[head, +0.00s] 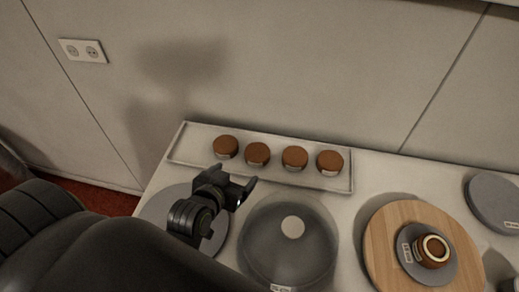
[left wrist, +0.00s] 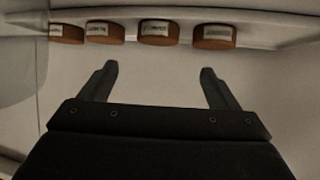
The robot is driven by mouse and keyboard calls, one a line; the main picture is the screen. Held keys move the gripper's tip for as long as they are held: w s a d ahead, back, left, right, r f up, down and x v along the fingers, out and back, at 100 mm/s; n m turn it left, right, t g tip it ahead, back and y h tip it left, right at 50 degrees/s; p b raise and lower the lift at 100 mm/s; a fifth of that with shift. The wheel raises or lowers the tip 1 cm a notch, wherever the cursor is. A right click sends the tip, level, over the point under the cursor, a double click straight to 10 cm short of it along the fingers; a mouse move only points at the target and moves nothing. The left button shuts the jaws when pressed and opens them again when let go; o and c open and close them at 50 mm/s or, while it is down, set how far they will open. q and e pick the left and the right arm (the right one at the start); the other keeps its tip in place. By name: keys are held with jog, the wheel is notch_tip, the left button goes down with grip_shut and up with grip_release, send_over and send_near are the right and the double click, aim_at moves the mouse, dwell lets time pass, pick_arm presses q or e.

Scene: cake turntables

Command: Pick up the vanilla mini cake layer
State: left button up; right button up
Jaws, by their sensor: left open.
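Several round brown mini cake layers stand in a row on a long white tray (head: 180,150). From left to right in the head view they are a first layer (head: 225,147), a second (head: 257,154), a third (head: 294,158) and a fourth (head: 329,162). They carry pale labels in the left wrist view (left wrist: 158,33), too small to read, so I cannot tell which one is vanilla. My left gripper (head: 236,181) is open and empty, near the tray's front edge and apart from the layers. Its two spread fingers also show in the left wrist view (left wrist: 158,82). My right gripper is out of view.
A clear dome cover (head: 265,245) stands in front of the tray. A grey disc (head: 157,212) lies partly under my left arm. At right, a wooden turntable (head: 385,235) bears a grey plate (head: 412,268) with a cream-ringed cake (head: 433,251). Another grey disc (head: 492,200) is beyond.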

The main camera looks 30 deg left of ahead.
aim_at(254, 157)
pick_arm(q)
jog(key=x, duration=0.9)
jog(key=shift+w+p, duration=0.15)
jog(key=shift+p, duration=0.15)
jog(key=shift+p+x, duration=0.4)
jog(key=shift+x, duration=2.35)
jog(key=shift+d, duration=0.1)
jog(key=shift+c, duration=0.4)
jog(key=c, duration=0.7)
